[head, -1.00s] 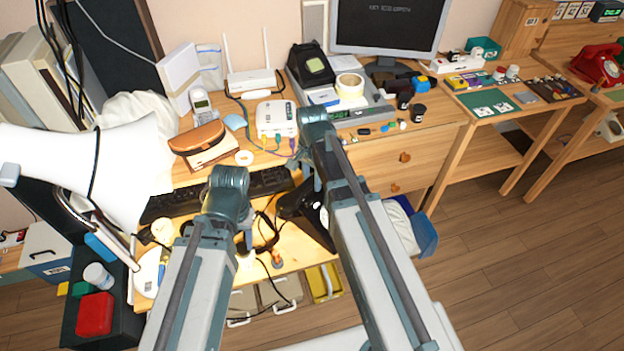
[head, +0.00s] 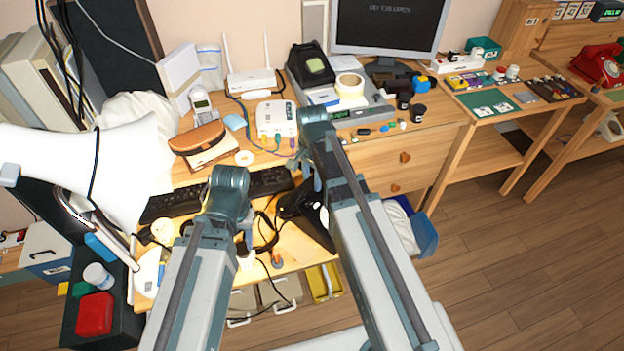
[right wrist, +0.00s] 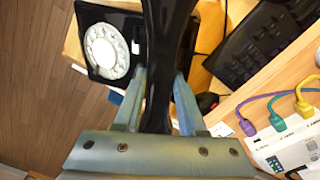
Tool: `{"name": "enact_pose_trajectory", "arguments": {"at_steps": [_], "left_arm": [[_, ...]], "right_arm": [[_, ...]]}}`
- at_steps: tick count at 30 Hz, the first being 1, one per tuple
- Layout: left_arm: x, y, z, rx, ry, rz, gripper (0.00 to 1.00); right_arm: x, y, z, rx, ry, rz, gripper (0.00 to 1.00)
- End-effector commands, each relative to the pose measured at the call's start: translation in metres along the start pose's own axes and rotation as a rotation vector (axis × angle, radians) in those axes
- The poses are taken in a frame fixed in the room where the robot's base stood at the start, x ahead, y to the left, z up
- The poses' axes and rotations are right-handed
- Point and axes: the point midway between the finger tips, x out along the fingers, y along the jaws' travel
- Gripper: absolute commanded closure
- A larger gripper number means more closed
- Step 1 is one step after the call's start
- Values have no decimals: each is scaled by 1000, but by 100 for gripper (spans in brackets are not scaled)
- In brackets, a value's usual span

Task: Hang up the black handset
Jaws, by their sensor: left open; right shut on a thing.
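The black phone (right wrist: 126,22) with its white dial (right wrist: 107,50) shows at the top left of the right wrist view. In the head view the phone (head: 316,232) sits at the front of the desk, partly covered by my right arm. My right gripper (right wrist: 160,84) is shut on the black handset (right wrist: 166,45), which stands between its fingers, above and beside the phone. The handset's far end is cut off by the frame. My left gripper (head: 244,243) is open at the desk's front, left of the phone, close to a black cord (head: 268,238). Its fingertips are hard to make out.
A dark keyboard (head: 265,181) lies behind the grippers. A white box with coloured cables (head: 276,118) stands further back. A white lamp (head: 90,165) fills the left. A blue bin (head: 424,236) is right of the phone. A red phone (head: 598,66) is far right.

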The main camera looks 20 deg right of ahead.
Motion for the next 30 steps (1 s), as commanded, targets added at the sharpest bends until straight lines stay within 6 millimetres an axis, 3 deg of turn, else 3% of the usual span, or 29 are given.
{"name": "enact_pose_trajectory", "arguments": {"at_steps": [30], "left_arm": [[22, 2, -1, 0, 0, 0, 50]], "right_arm": [[22, 0, 0, 0, 0, 0, 100]]}}
